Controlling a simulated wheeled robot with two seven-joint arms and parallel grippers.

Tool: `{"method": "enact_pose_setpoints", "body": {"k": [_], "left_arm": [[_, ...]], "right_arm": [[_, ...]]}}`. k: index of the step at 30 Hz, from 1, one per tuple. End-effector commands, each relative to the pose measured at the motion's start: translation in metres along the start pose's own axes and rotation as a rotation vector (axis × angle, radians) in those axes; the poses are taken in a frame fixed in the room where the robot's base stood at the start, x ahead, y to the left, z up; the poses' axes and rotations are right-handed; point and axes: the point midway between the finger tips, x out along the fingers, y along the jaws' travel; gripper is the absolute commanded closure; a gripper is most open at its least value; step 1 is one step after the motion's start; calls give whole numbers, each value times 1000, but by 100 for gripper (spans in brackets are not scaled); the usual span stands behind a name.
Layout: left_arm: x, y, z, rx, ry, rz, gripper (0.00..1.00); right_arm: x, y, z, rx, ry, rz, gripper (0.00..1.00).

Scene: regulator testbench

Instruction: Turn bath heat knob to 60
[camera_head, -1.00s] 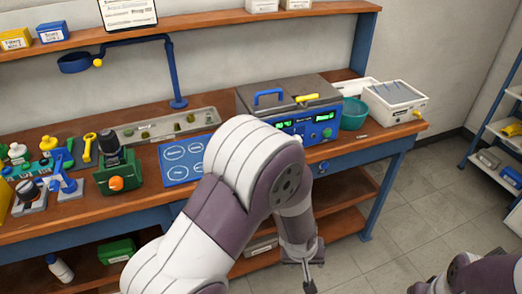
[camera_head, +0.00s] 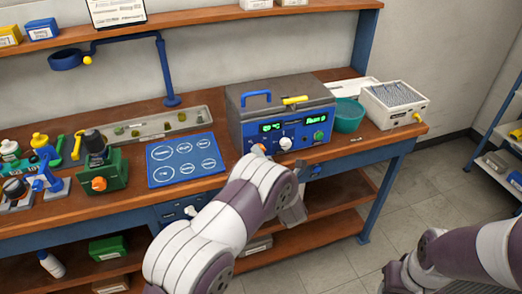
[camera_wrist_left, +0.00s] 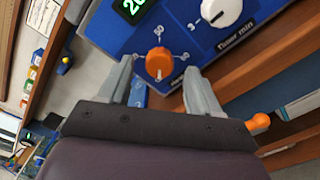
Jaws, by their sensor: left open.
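The bath (camera_head: 285,112) is a grey-lidded box with a blue front panel and green displays, at the back right of the bench. Its orange heat knob (camera_wrist_left: 159,62) shows in the left wrist view, with small printed numbers around it; its exact pointer setting is too small to read. My left gripper (camera_wrist_left: 158,75) is open, with one fingertip on each side of the knob and visible gaps between. In the head view my left arm covers most of the gripper and the panel's lower left. My right gripper is out of view.
A white knob (camera_head: 285,143) and a green knob (camera_head: 319,136) are on the same panel. A teal bowl (camera_head: 347,115) and a white box (camera_head: 394,104) stand right of the bath. A blue mat (camera_head: 187,160) lies to its left.

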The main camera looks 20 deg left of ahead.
Motion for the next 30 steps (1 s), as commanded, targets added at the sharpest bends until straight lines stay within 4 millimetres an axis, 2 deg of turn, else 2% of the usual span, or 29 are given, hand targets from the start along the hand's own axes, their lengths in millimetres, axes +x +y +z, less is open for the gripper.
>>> {"method": "enact_pose_setpoints", "body": {"k": [3,6,14,19,30], "left_arm": [[17,0,0,0,1,0,37],[24,0,0,0,0,-1,37],[26,0,0,1,-1,-2,37],[26,0,0,1,-1,-2,92],[25,-2,0,47,-1,-1,93]], "right_arm": [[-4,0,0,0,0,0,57],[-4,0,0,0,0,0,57],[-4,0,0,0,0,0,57],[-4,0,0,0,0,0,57],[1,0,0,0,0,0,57]]}}
